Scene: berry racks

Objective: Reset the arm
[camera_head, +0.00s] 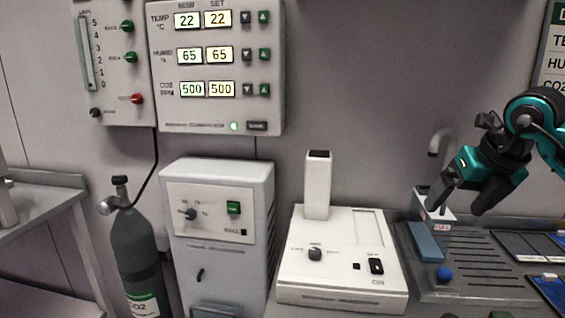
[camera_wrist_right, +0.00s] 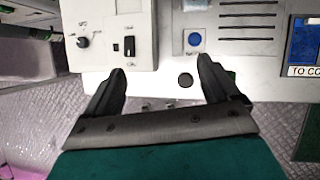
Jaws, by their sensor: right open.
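My right arm comes in from the right edge of the head view, teal and black. Its gripper (camera_head: 460,202) hangs in the air over the grey drainboard (camera_head: 470,262), with its fingers pointing down. In the right wrist view the right gripper (camera_wrist_right: 162,80) has its two black fingers spread apart with nothing between them. Beyond the fingertips are the front edge of the white device and the drainboard with a blue button (camera_wrist_right: 194,39). My left gripper is in neither view.
A white bench device (camera_head: 340,268) with an upright post (camera_head: 317,185) stands left of the drainboard. A tap (camera_head: 438,145) rises behind the gripper. Blue-edged trays (camera_head: 525,245) lie at the right. A grey cabinet (camera_head: 222,235) and a gas cylinder (camera_head: 137,255) stand further left.

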